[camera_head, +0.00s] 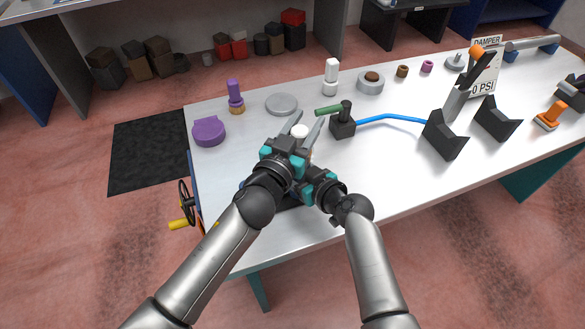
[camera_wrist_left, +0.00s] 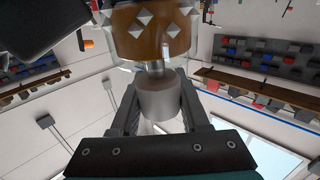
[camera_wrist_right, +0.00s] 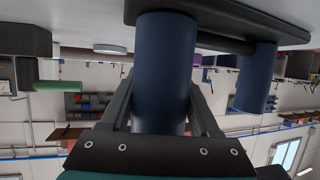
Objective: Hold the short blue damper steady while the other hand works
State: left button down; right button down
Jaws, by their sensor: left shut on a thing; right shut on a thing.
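My right gripper (camera_wrist_right: 160,95) is shut on an upright blue damper (camera_wrist_right: 163,68), with one finger on each side of it. A second blue cylinder (camera_wrist_right: 257,78) stands apart to the right; I cannot tell which is shorter. A dark plate (camera_wrist_right: 225,22) joins the ends of both. In the head view my right gripper's fingertips and most of the damper are hidden behind the arms. My left gripper (camera_head: 306,128) is shut on a pale grey cylinder (camera_wrist_left: 160,103), just beyond the right hand. A brown studded collar (camera_wrist_left: 152,38) shows beyond that cylinder in the left wrist view.
A black pump with a green handle (camera_head: 328,110) and a blue hose (camera_head: 390,118) stand right of my left gripper. A purple lidded piece (camera_head: 208,131) and a grey disc (camera_head: 282,104) are left and behind. Dark V-blocks (camera_head: 445,137) stand to the right. The front right tabletop is clear.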

pick_arm(q)
jog(key=shift+r, duration=0.2)
jog(key=shift+r, duration=0.35)
pick_arm(e)
jog(key=shift+d, duration=0.1)
pick_arm(q)
jog(key=shift+r, duration=2.3)
pick_arm(e)
jog(key=shift+s+f, duration=0.1)
jog(key=shift+f, duration=0.1)
dwell(1.3)
pick_arm(q)
jog(key=shift+c, duration=1.6)
grip_release()
jog(key=shift+f, duration=0.15)
jog(key=v, duration=1.2)
